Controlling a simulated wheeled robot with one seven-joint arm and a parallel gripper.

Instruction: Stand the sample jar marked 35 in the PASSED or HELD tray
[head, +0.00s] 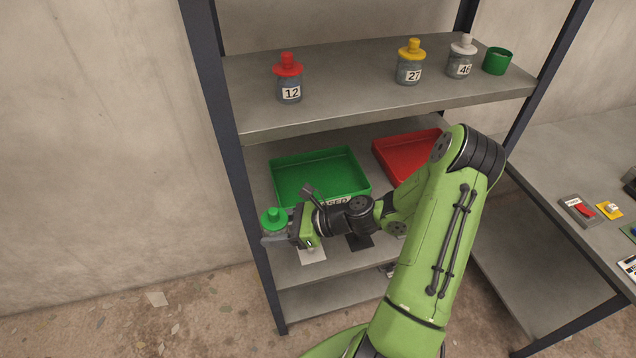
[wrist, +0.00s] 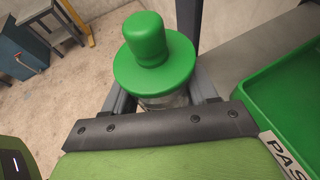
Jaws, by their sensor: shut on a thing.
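My gripper (head: 278,236) is shut on a glass jar with a green lid (head: 274,218), held upright in front of the shelf's left post. In the wrist view the green lid (wrist: 153,60) hides most of the jar, and the jar's number cannot be read. The green tray (head: 318,178) is on the middle shelf, behind and to the right of the jar. Its label, partly hidden by my arm, reads "PAS" in the wrist view (wrist: 285,155). The red tray (head: 405,153) stands to its right, partly behind my arm, its label not readable. Both trays look empty.
On the upper shelf (head: 370,90) stand a red-lidded jar marked 12 (head: 290,90), a yellow-lidded jar marked 27 (head: 410,65), a white-lidded jar (head: 460,58) and a green cup (head: 497,61). The shelf's left post (head: 225,130) is close to the held jar. A side table (head: 560,150) stands right.

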